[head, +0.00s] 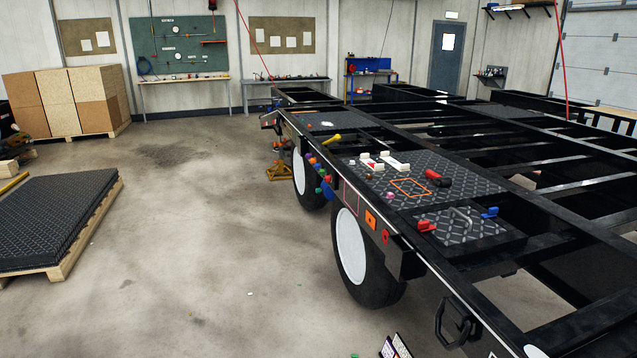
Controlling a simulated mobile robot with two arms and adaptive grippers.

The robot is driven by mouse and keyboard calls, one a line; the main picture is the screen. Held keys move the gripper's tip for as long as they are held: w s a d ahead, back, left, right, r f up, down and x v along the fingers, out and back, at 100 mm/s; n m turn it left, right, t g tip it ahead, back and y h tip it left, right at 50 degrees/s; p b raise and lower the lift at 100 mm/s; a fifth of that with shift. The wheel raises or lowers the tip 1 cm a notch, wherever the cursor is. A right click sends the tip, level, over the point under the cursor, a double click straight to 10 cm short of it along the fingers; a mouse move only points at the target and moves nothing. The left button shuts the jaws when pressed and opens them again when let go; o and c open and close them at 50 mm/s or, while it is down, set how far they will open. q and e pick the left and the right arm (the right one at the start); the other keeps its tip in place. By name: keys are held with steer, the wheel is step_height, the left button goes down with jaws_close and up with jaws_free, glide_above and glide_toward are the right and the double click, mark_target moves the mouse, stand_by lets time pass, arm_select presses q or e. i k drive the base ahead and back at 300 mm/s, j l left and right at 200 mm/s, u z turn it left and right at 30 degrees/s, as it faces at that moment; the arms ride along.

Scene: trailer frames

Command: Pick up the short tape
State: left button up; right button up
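I cannot pick out the short tape for certain in the head view. Two narrow white strips with small coloured marks (397,346) show at the bottom edge, cut off by the frame. An orange rectangle outline (410,187) lies on the dark tread plate (450,172), and a pink outline (350,196) is on the trailer's side. A black loop-shaped part (456,322) shows against the near side beam. It may be my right gripper, but it is too dark to tell whether it is open. My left gripper is not in view.
The black trailer frame (545,150) fills the right side, with open gaps between its beams. White pieces (385,162), a red-black tool (438,178) and red and blue clamps (489,213) lie on its plates.

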mark_target(365, 158)
steer(key=i+z, duration=0.15)
steer(key=i, duration=0.3)
steer(key=i+j+z, duration=0.2)
steer(key=i, duration=0.2)
steer(key=i+j+z, duration=0.15)
steer(key=i, duration=0.3)
steer(key=z, duration=0.45)
steer(key=i+j+z, duration=0.4)
steer(key=j, duration=0.3)
steer(key=i+j+z, duration=0.45)
steer(key=j, duration=0.35)
steer(key=k, duration=0.05)
